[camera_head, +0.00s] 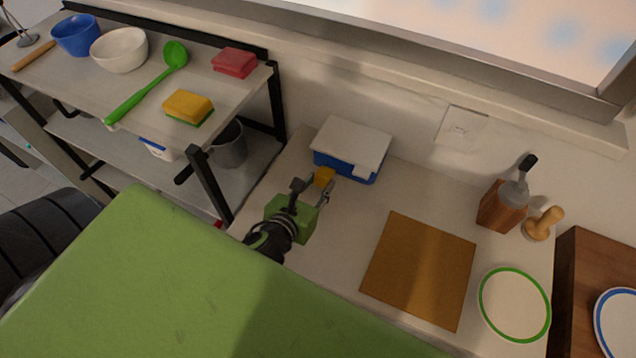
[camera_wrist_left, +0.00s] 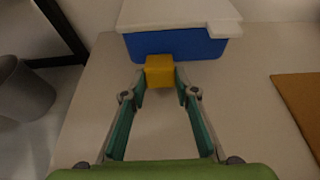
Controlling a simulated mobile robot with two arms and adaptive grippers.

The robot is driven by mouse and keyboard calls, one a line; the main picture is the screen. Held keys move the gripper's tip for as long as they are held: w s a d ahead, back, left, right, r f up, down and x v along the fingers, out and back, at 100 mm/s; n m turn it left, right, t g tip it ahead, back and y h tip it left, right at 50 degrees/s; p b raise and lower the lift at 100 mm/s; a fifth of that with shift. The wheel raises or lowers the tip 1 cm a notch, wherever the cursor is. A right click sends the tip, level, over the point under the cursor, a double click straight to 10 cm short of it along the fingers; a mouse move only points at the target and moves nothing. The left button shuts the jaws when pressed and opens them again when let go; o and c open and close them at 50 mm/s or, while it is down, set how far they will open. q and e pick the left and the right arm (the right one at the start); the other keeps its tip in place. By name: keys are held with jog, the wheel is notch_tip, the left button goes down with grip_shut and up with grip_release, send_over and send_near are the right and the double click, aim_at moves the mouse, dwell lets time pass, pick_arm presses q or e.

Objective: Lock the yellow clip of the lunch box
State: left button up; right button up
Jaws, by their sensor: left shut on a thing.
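The lunch box (camera_head: 345,152) has a white lid and a blue body and stands at the back of the counter against the wall. It also shows at the top of the left wrist view (camera_wrist_left: 170,45). Its yellow clip (camera_head: 324,177) is on the front side. In the left wrist view the clip (camera_wrist_left: 160,71) is a small yellow block in front of the blue wall. My left gripper (camera_head: 314,188) is shut on the clip, with a fingertip at each side of it (camera_wrist_left: 160,84). My right gripper is not in view.
A brown mat (camera_head: 420,270) lies right of my left gripper, with a green-rimmed plate (camera_head: 514,305) beyond it. A shelf (camera_head: 140,80) with bowls and sponges is at the left. Counter between box and mat is clear.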

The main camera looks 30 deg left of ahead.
aim_at(325, 171)
pick_arm(q)
jog(key=shift+w+a+r+g+p, duration=0.15)
jog(key=shift+r+g+p, duration=0.45)
jog(key=shift+p, duration=1.25)
jog(key=shift+w+d+r+g+p, duration=0.15)
jog(key=shift+r+g+p, duration=0.35)
jog(key=shift+p, duration=1.4)
jog(key=shift+w+a+r+g+p, duration=0.15)
jog(key=shift+r+g+p, duration=0.45)
jog(key=shift+p, duration=1.25)
jog(key=shift+w+g+p, duration=0.3)
jog(key=shift+g+p, duration=0.1)
jog(key=shift+g, duration=0.5)
jog(key=g, duration=0.1)
jog(key=w+r+g, duration=0.1)
jog(key=g, duration=0.1)
jog(key=w+g, duration=0.1)
jog(key=g, duration=0.1)
jog(key=shift+w+r+h, duration=0.15)
jog(key=shift+r+h, duration=0.15)
jog(key=shift+w+r+g+b, duration=0.1)
jog(key=shift+w+g+b, duration=0.25)
jog(key=shift+g, duration=0.65)
jog(key=shift+w+r+g+b, duration=0.1)
jog(key=shift+w+g+b, duration=0.2)
jog(key=shift+g, duration=0.7)
jog(key=o, duration=1.1)
jog(key=shift+w, duration=0.15)
